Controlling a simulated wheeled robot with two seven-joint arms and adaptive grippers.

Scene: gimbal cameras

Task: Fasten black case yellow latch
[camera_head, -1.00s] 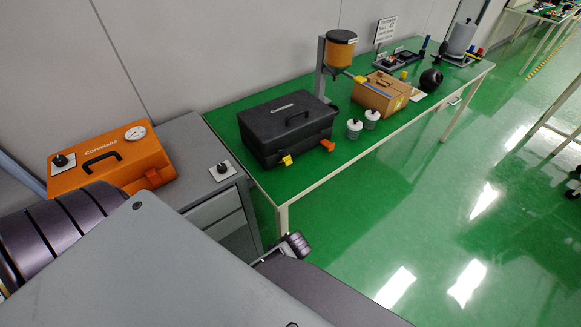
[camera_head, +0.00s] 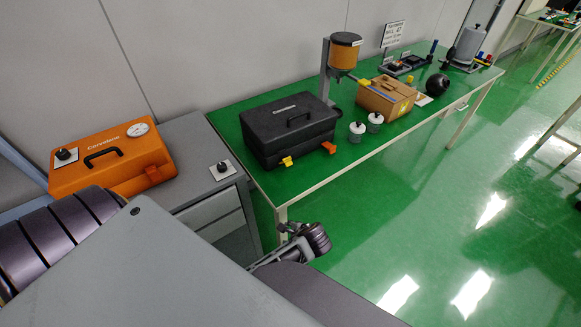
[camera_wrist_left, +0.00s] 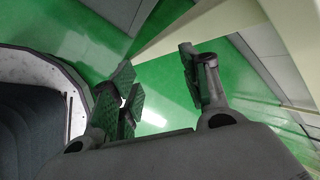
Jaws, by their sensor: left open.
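The black case (camera_head: 290,128) stands closed on the green table, its handle on top. Its yellow latch (camera_head: 286,161) is at the lower left of its front face. A second, orange latch (camera_head: 328,147) is on the same face further right. My left gripper (camera_head: 290,228) is in front of and below the table's front edge, apart from the case. In the left wrist view the left gripper (camera_wrist_left: 155,90) is open with nothing between its fingers, and the case is not seen there. My right gripper is not in view.
The green table (camera_head: 350,157) also holds white-lidded jars (camera_head: 357,132), a cardboard box (camera_head: 385,98), a hopper stand (camera_head: 345,52) and a black ball (camera_head: 437,83). An orange case (camera_head: 110,160) sits on a grey cabinet (camera_head: 205,187) at left. The floor in front is clear.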

